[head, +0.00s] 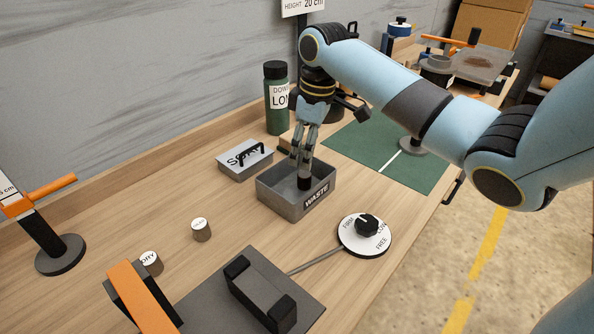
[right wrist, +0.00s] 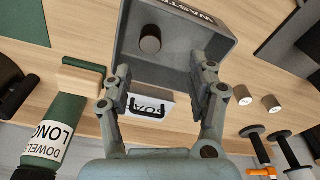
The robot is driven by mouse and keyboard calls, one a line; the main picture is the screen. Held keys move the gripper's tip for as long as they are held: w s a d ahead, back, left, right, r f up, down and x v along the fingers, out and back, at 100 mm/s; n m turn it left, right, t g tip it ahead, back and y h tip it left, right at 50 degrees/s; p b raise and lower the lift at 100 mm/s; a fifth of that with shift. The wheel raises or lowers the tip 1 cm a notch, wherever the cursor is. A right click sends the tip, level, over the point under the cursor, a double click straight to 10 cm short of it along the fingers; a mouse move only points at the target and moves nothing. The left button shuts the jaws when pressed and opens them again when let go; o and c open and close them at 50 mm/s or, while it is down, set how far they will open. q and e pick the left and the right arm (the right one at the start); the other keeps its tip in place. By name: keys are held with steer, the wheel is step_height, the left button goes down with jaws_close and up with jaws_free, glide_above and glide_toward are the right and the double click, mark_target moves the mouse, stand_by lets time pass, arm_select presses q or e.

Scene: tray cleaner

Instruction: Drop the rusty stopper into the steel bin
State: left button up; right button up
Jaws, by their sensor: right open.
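The steel bin (head: 268,200), a grey open box labelled WASTE, stands mid-table in the head view; its wall also shows at the top of the right wrist view (right wrist: 222,42). A dark brown cylinder, the rusty stopper (right wrist: 150,40), shows inside the bin's outline. In the head view the stopper (head: 303,184) is just below the fingertips; I cannot tell whether it rests on the bin floor. My right gripper (head: 302,172) points down over the bin. Its fingers (right wrist: 165,82) are spread apart with nothing between them. My left gripper is out of view.
A grey lidded box (head: 240,167) sits behind-left of the bin, with a green bottle (head: 275,115) beyond. Two small labelled cylinders (head: 201,232) stand front-left. A white dial (head: 350,236) is right-front. A green mat (head: 370,150) lies right.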

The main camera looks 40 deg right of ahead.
step_height(320, 180, up, 9)
steer(key=s, duration=0.1)
steer(key=shift+d, duration=0.25)
stand_by(0.3)
